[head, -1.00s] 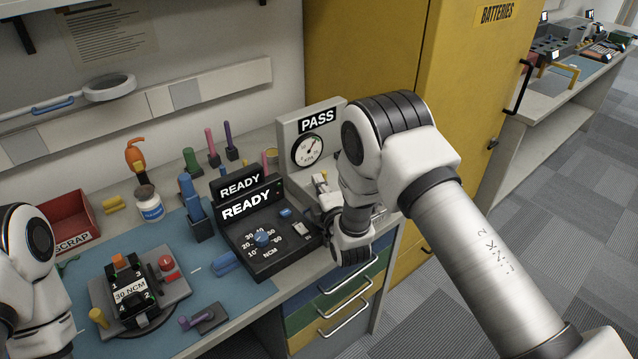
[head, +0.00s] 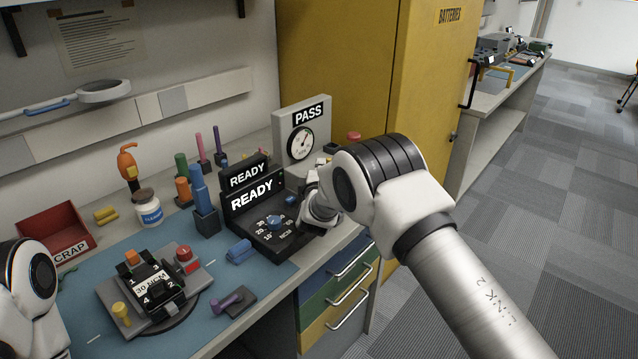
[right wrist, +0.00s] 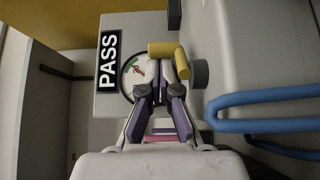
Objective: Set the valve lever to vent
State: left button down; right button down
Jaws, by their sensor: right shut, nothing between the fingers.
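The test box (head: 288,153) with the PASS sign and round dial stands at the back of the bench. It also fills the middle of the right wrist view (right wrist: 110,105). There, a yellow bent lever (right wrist: 165,48) shows in front of its face, beside the dial. My right gripper (right wrist: 160,76) is shut and empty, its fingertips close to the lever and overlapping it in the picture; I cannot tell whether they touch. In the head view my right arm hides most of the lever area. My left arm shows at the left edge, its gripper out of frame.
A black READY console (head: 262,222) stands left of my right gripper. A red scrap bin (head: 58,232) and a white jar (head: 148,212) stand left. A yellow cabinet (head: 350,70) rises behind.

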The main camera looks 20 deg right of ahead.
jog(key=shift+w+d+f+m+h, duration=0.1)
jog(key=shift+m+h, duration=0.3)
jog(key=shift+h, duration=0.2)
jog(key=shift+d+m+g+h, duration=0.2)
jog(key=shift+m+g+h, duration=0.2)
jog(key=shift+g+h, duration=0.15)
jog(key=shift+d, duration=0.2)
jog(key=shift+d+m+g+h, duration=0.2)
jog(key=shift+m+g+h, duration=0.55)
jog(key=shift+h, duration=0.3)
jog(key=shift+d, duration=0.15)
jog(key=v, duration=0.7)
jog(key=shift+s, duration=0.25)
